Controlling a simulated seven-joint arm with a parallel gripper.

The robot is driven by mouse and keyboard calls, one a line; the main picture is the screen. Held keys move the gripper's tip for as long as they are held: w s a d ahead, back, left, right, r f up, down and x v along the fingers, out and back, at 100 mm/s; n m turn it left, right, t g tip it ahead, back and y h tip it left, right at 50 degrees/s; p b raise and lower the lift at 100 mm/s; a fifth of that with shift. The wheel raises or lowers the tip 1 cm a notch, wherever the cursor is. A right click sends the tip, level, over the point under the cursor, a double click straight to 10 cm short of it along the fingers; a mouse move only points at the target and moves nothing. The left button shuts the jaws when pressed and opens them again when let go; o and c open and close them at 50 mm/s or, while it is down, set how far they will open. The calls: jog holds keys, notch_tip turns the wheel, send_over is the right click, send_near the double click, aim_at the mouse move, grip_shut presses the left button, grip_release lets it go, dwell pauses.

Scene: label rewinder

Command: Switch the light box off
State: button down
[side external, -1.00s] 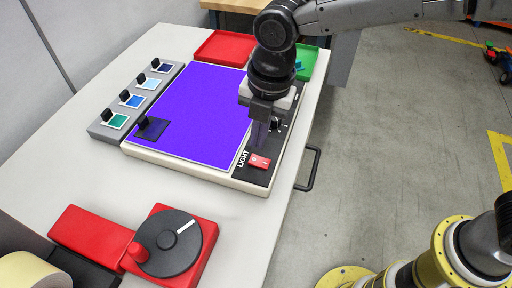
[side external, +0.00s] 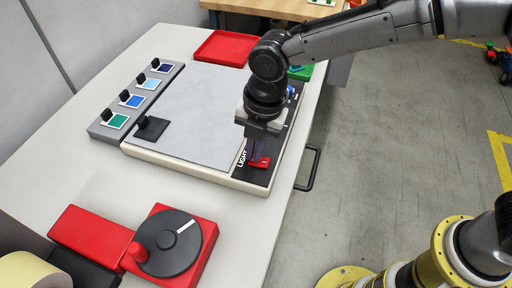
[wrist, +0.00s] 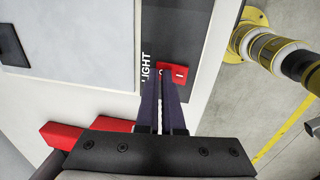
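The light box (side external: 225,182) has a flat panel (side external: 200,110) that looks plain grey and unlit. Its red rocker switch (side external: 262,162), beside the word LIGHT, is on the black strip at the near right corner. The switch also shows in the wrist view (wrist: 180,73), with its O end by my fingertips and its I end to the right. My gripper (side external: 257,158) points down at the switch, its fingers close together with nothing seen between them. The tips appear to touch the switch at the O end and hide part of it.
A black-handled square (side external: 151,128) lies on the panel's left side. A grey rack (side external: 136,100) with several coloured squares stands left. A red tray (side external: 224,48) and a green tray (side external: 301,72) are behind. A red-based dial (side external: 172,242) is in front.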

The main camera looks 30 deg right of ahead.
aim_at(264, 161)
jog(key=shift+s+d+f, duration=0.1)
jog(key=shift+s+f, duration=0.05)
jog(key=shift+f, duration=0.2)
jog(key=shift+s+d, duration=0.6)
jog(key=shift+r, duration=0.15)
jog(key=shift+r, duration=0.35)
notch_tip(264, 161, up, 14)
jog(key=s+d, duration=0.1)
jog(key=shift+f, duration=0.25)
jog(key=shift+w+a+r, duration=0.15)
jog(key=shift+w+a, duration=0.25)
jog(key=shift+w, duration=0.2)
